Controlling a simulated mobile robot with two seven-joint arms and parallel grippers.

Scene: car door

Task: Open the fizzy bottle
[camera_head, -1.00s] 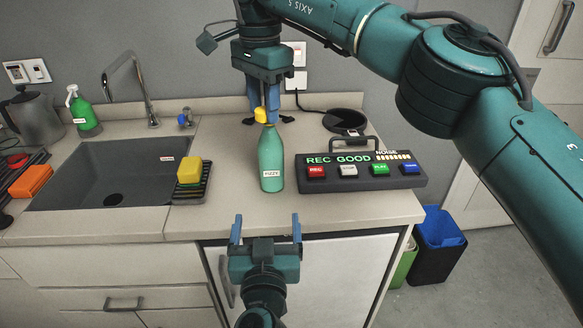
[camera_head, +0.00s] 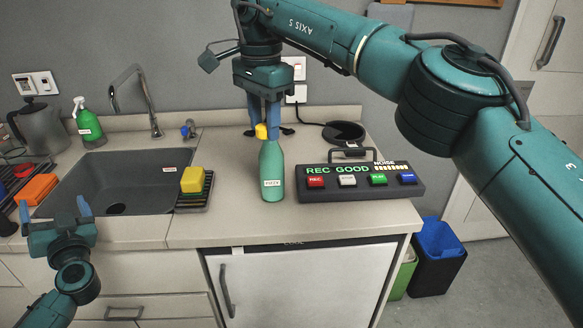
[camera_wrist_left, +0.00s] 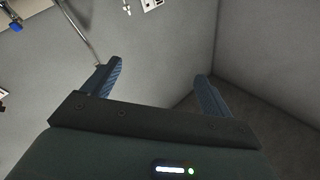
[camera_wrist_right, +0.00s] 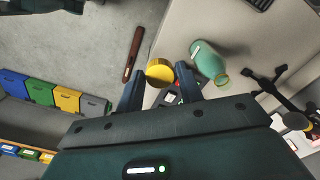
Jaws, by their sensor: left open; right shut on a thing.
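The green fizzy bottle (camera_head: 271,172) stands upright on the counter between the sink and a button panel. It also shows in the right wrist view (camera_wrist_right: 208,60), its neck (camera_wrist_right: 221,82) bare. The yellow cap (camera_wrist_right: 159,72) is apart from the neck, between the fingertips of my right gripper (camera_head: 264,123), which is shut on it. In the head view the cap (camera_head: 261,132) overlaps the bottle's top, just to its left. My left gripper (camera_head: 54,209) is open and empty in front of the sink, at left. The left wrist view shows only walls and fittings between its fingers.
The dark sink (camera_head: 118,205) has a tap (camera_head: 149,100). A yellow sponge (camera_head: 192,179) sits on a rack left of the bottle. The button panel (camera_head: 360,184) stands right of it. A green spray bottle (camera_head: 88,124) and kettle (camera_head: 40,128) are at back left. Bins (camera_head: 437,262) stand on the floor at right.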

